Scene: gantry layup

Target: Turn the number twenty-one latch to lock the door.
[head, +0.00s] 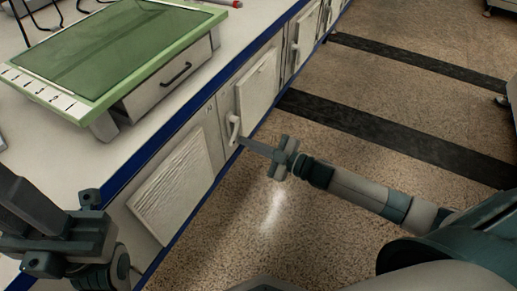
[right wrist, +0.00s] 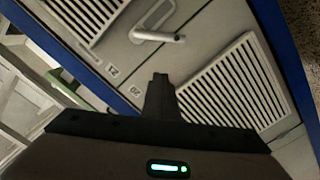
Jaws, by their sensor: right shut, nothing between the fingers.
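A white lever latch (head: 234,128) is on the cabinet front between two doors. In the right wrist view the latch (right wrist: 156,36) lies beyond my fingertips. A label reading 21 (right wrist: 112,71) and one reading 20 (right wrist: 135,91) are near it. My right gripper (head: 244,142) is shut and empty, its tips close to the latch's lower end in the head view; I cannot tell whether they touch. In the wrist view the shut fingers (right wrist: 160,80) stay below the lever with a gap. My left gripper (head: 62,225) is at the lower left, over the counter; its opening is unclear.
Louvered doors (head: 180,185) flank the latch, both looking closed. A green-framed panel (head: 110,50) stands on the white counter above, over a drawer (head: 175,78). More latches (head: 295,55) run along the cabinet row. The floor (head: 330,140) to the right is clear, with dark strips.

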